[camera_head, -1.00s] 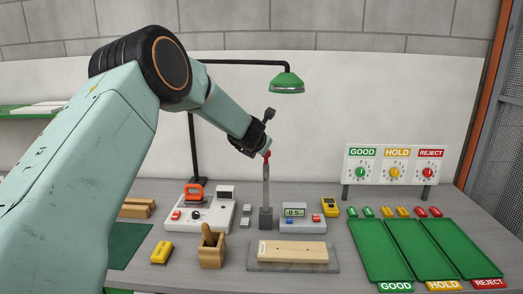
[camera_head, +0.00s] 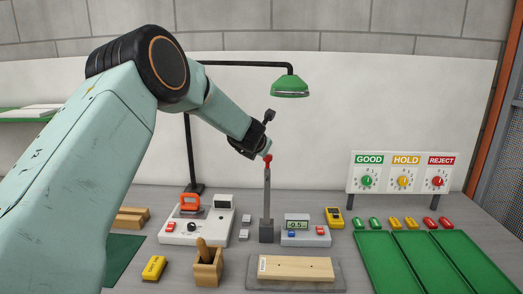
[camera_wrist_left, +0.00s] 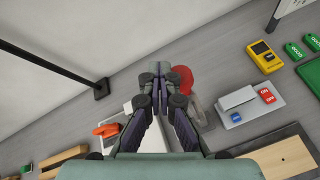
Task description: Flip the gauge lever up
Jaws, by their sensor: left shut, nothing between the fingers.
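The gauge lever (camera_head: 267,200) is a grey bar with a red knob, standing upright from a dark block beside the gauge. The gauge (camera_head: 306,231) is a light box with a small display and red and blue buttons. My left gripper (camera_head: 264,150) is shut and empty at the top of the lever, right by the red knob. In the left wrist view, the closed fingers (camera_wrist_left: 161,88) are just left of the red knob (camera_wrist_left: 184,79). I cannot tell whether they touch it. The fingers hide part of the lever there. My right gripper is not in view.
A wooden board (camera_head: 296,267) lies on a grey plate in front of the gauge. Green trays (camera_head: 392,262) are at the right, below the dial panel (camera_head: 402,172). A lamp (camera_head: 289,87) hangs above. A white device with an orange handle (camera_head: 189,202) stands left of the lever.

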